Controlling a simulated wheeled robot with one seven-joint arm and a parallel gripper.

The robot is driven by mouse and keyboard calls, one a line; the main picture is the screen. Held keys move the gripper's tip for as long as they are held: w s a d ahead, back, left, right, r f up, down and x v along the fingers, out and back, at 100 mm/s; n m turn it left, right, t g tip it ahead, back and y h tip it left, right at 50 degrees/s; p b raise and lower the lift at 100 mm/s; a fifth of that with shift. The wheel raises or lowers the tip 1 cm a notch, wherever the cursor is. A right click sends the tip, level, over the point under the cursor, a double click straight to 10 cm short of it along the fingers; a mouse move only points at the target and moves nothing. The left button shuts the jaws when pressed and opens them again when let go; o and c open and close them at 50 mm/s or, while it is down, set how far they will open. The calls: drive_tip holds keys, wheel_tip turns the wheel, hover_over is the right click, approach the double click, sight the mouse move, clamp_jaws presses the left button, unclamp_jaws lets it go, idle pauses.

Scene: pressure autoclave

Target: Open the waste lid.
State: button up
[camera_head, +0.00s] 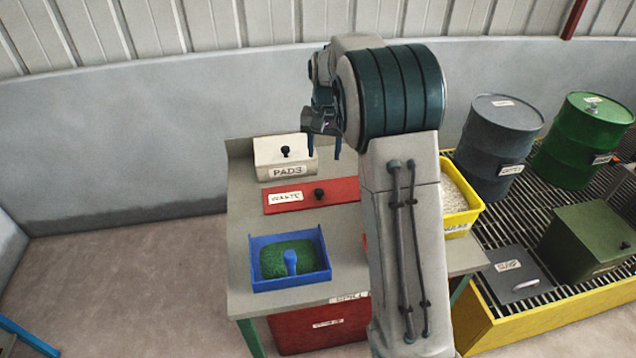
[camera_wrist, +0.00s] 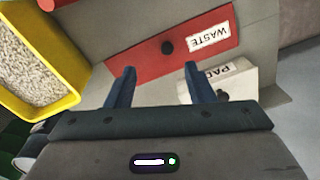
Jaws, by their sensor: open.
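The red waste lid (camera_head: 335,194) lies flat on the grey bench, with a white label and a small black knob (camera_head: 319,194). In the wrist view the lid (camera_wrist: 135,48) reads WASTE, and its knob (camera_wrist: 167,47) shows beyond and between my fingertips. My gripper (camera_wrist: 155,70) is open, its two blue fingers apart with nothing between them. In the head view my gripper (camera_head: 322,145) is above the back of the bench, near the PADS box, and apart from the lid. My arm hides the lid's right end in the head view.
The white PADS box (camera_head: 283,157) with a black knob stands behind the lid. A blue tray (camera_head: 290,284) of green granules with a blue scoop is in front. A yellow bin (camera_head: 458,197) of pale granules stands right of my arm. Drums stand farther right.

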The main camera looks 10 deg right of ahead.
approach(319, 191)
drive_tip(key=shift+m+g, duration=0.3)
drive_tip(key=f, duration=0.3)
drive_tip(key=f+p, duration=0.1)
drive_tip(key=f, duration=0.1)
drive_tip(key=f+p, duration=0.1)
drive_tip(key=f, duration=0.2)
drive_tip(key=shift+w+f, duration=0.3)
drive_tip(key=shift+w, duration=0.05)
drive_tip(key=shift+a, duration=0.1)
drive_tip(key=shift+c, duration=0.2)
clamp_jaws()
